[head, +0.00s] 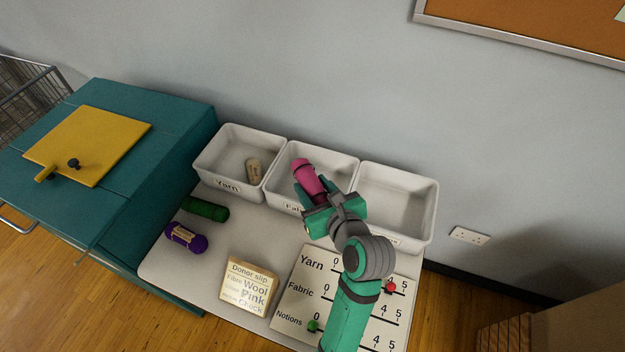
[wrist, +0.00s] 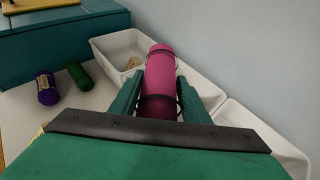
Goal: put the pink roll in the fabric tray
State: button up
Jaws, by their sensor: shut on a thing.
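The pink roll (head: 306,176) is held in my gripper (head: 318,194), above the middle tray in the head view. In the wrist view the pink roll (wrist: 160,75) lies lengthwise between the two green fingers of my gripper (wrist: 160,100), which are shut on it. The fabric tray (head: 345,162) is the white middle bin; its front label is partly hidden by my gripper and shows only its first letters. The roll covers part of the tray's opening, and I see nothing else inside it.
The Yarn tray (head: 222,150) at left holds a beige roll (head: 253,170). The right tray (head: 398,192) looks empty. A green roll (head: 205,208), a purple roll (head: 186,238), a donor slip (head: 249,286) reading Wool, Pink, and a tally board (head: 297,295) lie on the table.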

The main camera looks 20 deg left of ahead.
aim_at(311, 175)
jog(key=w, duration=0.1)
jog(key=w+a+f, duration=0.1)
jog(key=w, duration=0.1)
jog(key=w+a+f, duration=0.1)
jog(key=w, duration=0.1)
jog(key=shift+w+a+f, duration=0.2)
jog(key=shift+f, duration=0.05)
jog(key=w+a+f, duration=0.2)
jog(key=w+f, duration=0.3)
jog(key=f, duration=0.4)
jog(key=shift+f, duration=0.4)
jog(key=o, duration=1.1)
